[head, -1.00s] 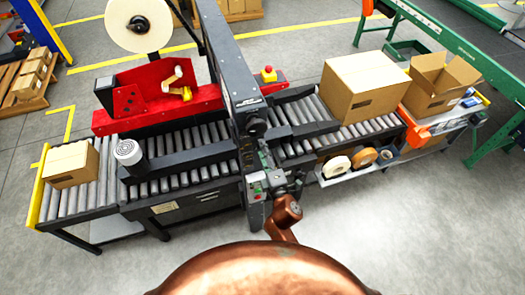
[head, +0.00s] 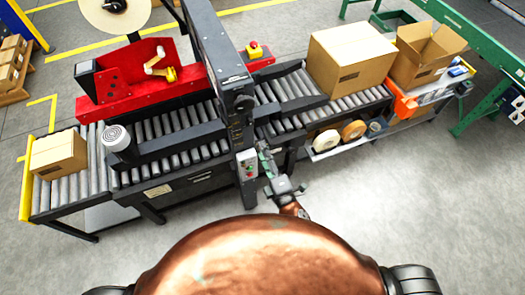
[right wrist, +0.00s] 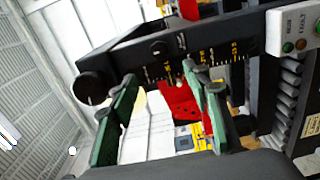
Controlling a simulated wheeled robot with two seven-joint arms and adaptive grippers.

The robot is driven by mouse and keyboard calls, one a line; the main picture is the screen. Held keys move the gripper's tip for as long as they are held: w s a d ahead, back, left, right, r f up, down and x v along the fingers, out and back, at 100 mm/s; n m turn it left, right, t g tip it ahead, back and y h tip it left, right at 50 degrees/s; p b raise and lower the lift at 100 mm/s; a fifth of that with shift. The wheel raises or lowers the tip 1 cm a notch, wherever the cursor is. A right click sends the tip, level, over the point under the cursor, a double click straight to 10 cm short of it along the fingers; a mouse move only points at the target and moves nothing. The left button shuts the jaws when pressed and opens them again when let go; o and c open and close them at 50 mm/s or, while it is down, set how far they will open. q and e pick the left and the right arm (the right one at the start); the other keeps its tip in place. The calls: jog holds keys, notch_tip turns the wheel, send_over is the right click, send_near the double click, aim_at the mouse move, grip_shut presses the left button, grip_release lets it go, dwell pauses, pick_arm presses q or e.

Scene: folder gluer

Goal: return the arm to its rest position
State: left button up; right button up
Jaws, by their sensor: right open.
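My right gripper (head: 266,160) is in the middle of the head view, close in front of the box-taping machine, just right of its small button panel (head: 248,164). In the right wrist view its two green fingers stand apart with a gap between them (right wrist: 160,85), and nothing is held there. The machine's dark frame with a scale and black knob (right wrist: 90,88) shows beyond the fingers; whether they touch it I cannot tell. My right arm reaches forward and is partly hidden by my copper body. My left gripper is not in view.
A closed carton (head: 350,55) and an open carton (head: 425,52) stand at the right end. A small carton (head: 58,154) sits on the left rollers (head: 90,180). Tape rolls (head: 327,141) lie on a low shelf. Grey floor (head: 400,200) is clear at the right front.

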dwell(0.3)
